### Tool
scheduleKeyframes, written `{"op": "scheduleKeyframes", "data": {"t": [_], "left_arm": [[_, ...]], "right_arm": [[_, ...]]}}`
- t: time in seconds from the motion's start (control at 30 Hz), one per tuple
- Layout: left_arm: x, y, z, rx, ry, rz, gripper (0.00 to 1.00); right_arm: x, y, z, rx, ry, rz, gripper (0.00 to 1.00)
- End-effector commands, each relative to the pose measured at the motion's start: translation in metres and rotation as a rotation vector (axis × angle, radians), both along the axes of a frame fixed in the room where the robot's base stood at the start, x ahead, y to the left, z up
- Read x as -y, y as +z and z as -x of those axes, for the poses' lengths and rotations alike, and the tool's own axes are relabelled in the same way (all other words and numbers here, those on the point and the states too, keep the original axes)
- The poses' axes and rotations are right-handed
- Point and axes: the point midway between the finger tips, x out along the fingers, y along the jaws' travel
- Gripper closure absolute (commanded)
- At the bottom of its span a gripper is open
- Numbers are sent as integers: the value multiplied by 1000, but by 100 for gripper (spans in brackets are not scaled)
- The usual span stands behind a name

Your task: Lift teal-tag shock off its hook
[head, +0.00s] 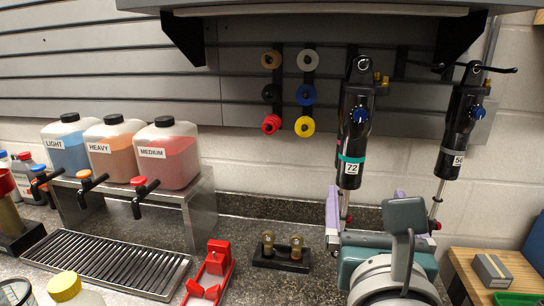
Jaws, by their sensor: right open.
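The teal-tag shock (353,128) hangs upright from its hook on the slatted wall. It has a black body, a blue knob, a teal band and a label reading 72. Its thin rod points down. My right gripper (366,192) is open and empty, below the shock's body. Its two lavender fingers point up, one on each side of the rod's lower end, with the rod nearer the left finger. I cannot tell whether they touch it. My own wrist hides part of the gripper. My left gripper is not in view.
Colored rings (305,95) hang on pegs to the left. An overhead shelf (330,7) juts out above. Fluid jugs (167,153) stand on a steel rack at left. A wooden stand (516,262) is at right.

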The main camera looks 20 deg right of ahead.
Motion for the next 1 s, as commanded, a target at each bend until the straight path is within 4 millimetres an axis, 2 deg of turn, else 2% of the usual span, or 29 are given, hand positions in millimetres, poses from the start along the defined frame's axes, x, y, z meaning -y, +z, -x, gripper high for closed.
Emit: {"op": "scheduleKeyframes", "data": {"t": [0.53,1.0], "left_arm": [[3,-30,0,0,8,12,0],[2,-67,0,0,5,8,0]], "right_arm": [[49,-2,-78,5,-4,-3,5],[90,-4,-144,3,-5,-4,5]]}}
